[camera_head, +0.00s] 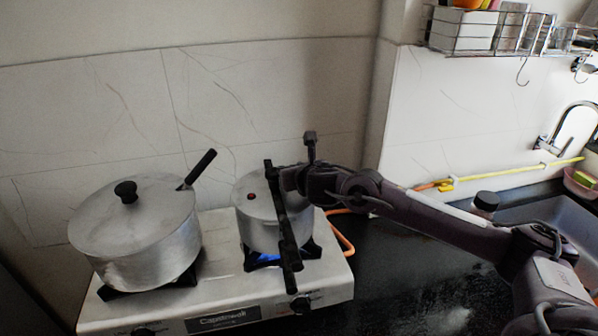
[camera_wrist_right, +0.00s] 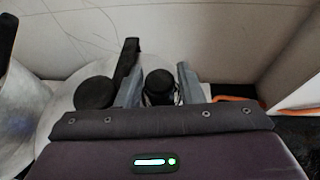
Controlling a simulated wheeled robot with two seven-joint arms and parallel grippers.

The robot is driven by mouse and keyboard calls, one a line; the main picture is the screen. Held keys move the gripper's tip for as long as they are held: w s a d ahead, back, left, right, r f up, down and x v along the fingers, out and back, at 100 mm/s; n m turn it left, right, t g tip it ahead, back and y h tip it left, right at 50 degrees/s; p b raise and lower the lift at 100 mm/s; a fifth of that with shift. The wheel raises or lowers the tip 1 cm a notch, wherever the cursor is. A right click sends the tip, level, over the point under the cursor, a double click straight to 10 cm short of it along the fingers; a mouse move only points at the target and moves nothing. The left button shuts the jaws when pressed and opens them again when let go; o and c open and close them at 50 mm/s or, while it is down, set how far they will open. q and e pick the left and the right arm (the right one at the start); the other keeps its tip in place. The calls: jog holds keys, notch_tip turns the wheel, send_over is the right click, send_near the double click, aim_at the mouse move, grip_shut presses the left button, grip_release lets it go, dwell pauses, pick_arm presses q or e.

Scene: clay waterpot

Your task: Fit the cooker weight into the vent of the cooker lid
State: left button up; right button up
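My right gripper (camera_head: 287,180) is over the right side of the lid. In the right wrist view, the black cooker weight (camera_wrist_right: 160,86) sits between my right gripper's two fingers (camera_wrist_right: 160,84), which appear closed on its sides. The lid (camera_wrist_right: 62,105) is beyond it, with a dark round part (camera_wrist_right: 95,93) and a black handle (camera_wrist_right: 128,58) at left. The vent is hidden, and in the head view the weight is not distinct. My left gripper is out of view.
A larger silver pot (camera_head: 140,240) with a black knob and handle stands on the left burner. A blue flame (camera_head: 265,257) shows under the cooker. The stove (camera_head: 225,290) has an orange hose (camera_head: 345,240). Dark counter lies at right, with a sink and a small jar (camera_head: 484,204).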

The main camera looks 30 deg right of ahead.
jog(key=b+v, duration=0.1)
jog(key=v, duration=0.3)
jog(key=shift+s+b, duration=0.2)
jog(key=shift+b, duration=0.1)
jog(key=v, duration=0.7)
jog(key=shift+s+r, duration=0.15)
jog(key=shift+s, duration=0.15)
jog(key=shift+a, duration=0.1)
